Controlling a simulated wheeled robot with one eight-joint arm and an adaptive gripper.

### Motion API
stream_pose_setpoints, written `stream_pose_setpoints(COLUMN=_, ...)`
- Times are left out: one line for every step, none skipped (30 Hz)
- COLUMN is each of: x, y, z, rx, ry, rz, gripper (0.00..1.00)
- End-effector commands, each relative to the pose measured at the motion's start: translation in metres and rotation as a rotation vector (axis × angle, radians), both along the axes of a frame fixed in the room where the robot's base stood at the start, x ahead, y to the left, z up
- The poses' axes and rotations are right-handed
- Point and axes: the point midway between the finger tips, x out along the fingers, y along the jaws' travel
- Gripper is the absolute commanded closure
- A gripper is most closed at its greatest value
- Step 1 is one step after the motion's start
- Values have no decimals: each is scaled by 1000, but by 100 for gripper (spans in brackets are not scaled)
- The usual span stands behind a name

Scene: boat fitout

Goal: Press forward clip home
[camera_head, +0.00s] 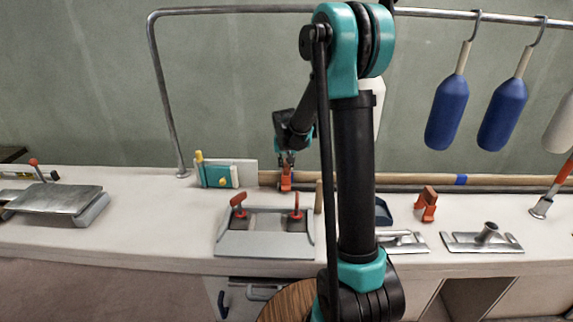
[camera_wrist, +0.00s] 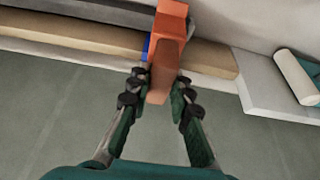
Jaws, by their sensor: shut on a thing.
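An orange clip (camera_head: 286,182) stands at the left end of a long wooden pole (camera_head: 400,179) at the back of the counter. In the wrist view the clip (camera_wrist: 168,50) is upright between my fingers, over the pole (camera_wrist: 90,35), beside a blue band (camera_wrist: 146,48). My gripper (camera_head: 286,160) comes down from above and is shut on the clip; its fingertips (camera_wrist: 161,82) lie on both sides of it. Whether the clip is fully seated on the pole is hidden. A second orange clip (camera_head: 426,204) stands on the counter to the right, apart from my gripper.
A teal and yellow block (camera_head: 215,176) with a white panel stands left of the pole's end. A grey tray (camera_head: 265,244) with red-handled parts lies in front. Metal plates with fittings (camera_head: 482,241) lie to the right. Blue fenders (camera_head: 447,112) hang from a rail above.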

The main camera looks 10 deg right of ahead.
Motion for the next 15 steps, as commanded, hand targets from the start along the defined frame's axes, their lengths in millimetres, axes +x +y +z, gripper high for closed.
stream_pose_setpoints(x=0, y=0, z=-1, rx=0, ry=1, rz=0, gripper=100)
stream_pose_setpoints(x=0, y=0, z=-1, rx=0, ry=1, rz=0, gripper=100)
stream_pose_setpoints(x=0, y=0, z=-2, rx=0, ry=1, rz=0, gripper=100)
stream_pose_setpoints(x=0, y=0, z=-2, rx=0, ry=1, rz=0, gripper=100)
stream_pose_setpoints(x=0, y=0, z=-2, rx=0, ry=1, rz=0, gripper=100)
stream_pose_setpoints(x=0, y=0, z=-3, rx=0, ry=1, rz=0, gripper=100)
stream_pose_setpoints(x=0, y=0, z=-3, rx=0, ry=1, rz=0, gripper=100)
stream_pose_setpoints(x=0, y=0, z=-3, rx=0, ry=1, rz=0, gripper=100)
stream_pose_setpoints(x=0, y=0, z=-4, rx=0, ry=1, rz=0, gripper=100)
stream_pose_setpoints(x=0, y=0, z=-4, rx=0, ry=1, rz=0, gripper=77)
stream_pose_setpoints(x=0, y=0, z=-4, rx=0, ry=1, rz=0, gripper=73)
stream_pose_setpoints(x=0, y=0, z=-4, rx=0, ry=1, rz=0, gripper=68)
stream_pose_setpoints(x=0, y=0, z=-4, rx=0, ry=1, rz=0, gripper=64)
stream_pose_setpoints(x=0, y=0, z=-4, rx=0, ry=1, rz=0, gripper=61)
stream_pose_setpoints(x=0, y=0, z=-3, rx=0, ry=1, rz=0, gripper=56)
